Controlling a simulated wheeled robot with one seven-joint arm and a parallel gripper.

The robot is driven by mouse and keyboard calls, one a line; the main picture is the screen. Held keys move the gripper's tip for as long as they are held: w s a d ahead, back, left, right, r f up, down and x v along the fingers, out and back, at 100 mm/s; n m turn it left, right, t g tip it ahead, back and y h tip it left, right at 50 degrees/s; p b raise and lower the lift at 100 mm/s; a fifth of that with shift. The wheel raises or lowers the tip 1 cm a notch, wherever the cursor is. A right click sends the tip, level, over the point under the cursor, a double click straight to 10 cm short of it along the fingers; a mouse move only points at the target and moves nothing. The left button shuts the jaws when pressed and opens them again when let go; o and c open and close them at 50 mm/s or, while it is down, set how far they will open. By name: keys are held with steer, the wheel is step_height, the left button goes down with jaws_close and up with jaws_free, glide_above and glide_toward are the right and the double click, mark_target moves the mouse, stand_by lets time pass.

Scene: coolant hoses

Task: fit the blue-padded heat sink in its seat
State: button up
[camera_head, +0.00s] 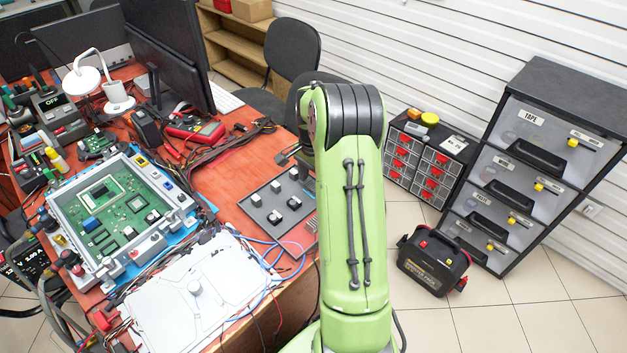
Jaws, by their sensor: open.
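A green circuit board (118,210) lies in a pale frame on the red bench at the left. A white square outline (103,193) sits on its upper part. A small blue block (91,224) is on the board's left side; I cannot tell whether it is the blue-padded heat sink. A dark grey tray (262,190) in the middle of the bench holds several small black-and-white blocks (275,217). No blue pad is visible on them. My green arm stands upright at centre, right of the tray.
A white panel with a knob (195,288) lies in front of the board among loose cables (262,250). Black monitors (165,50) stand behind. Red-handled drawers (425,160), a black battery pack (433,262) and a grey cabinet (540,150) are on the right.

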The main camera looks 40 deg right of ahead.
mark_target(313, 184)
step_height(313, 184, up, 11)
steer(key=p, duration=0.3)
steer(key=s+a+r+n+t+h, duration=0.15)
steer(key=a+r+n, duration=0.25)
steer(key=a+r, duration=0.45)
steer(key=s+a+r+n+t, duration=0.1)
steer(key=s+a+r+n, duration=0.15)
steer(key=a, duration=0.25)
steer(key=s+a+r+n, duration=0.1)
steer(key=s+a+n, duration=0.2)
steer(key=a, duration=0.1)
steer(key=s+a+f+n+t+y, duration=0.1)
steer(key=s+a+n+t, duration=0.2)
steer(key=s+a+n, duration=0.5)
steer(key=s+a, duration=0.1)
steer(key=s, duration=0.4)
steer(key=shift+a, duration=0.15)
steer(key=shift+f+y, duration=0.1)
steer(key=shift+y, duration=0.15)
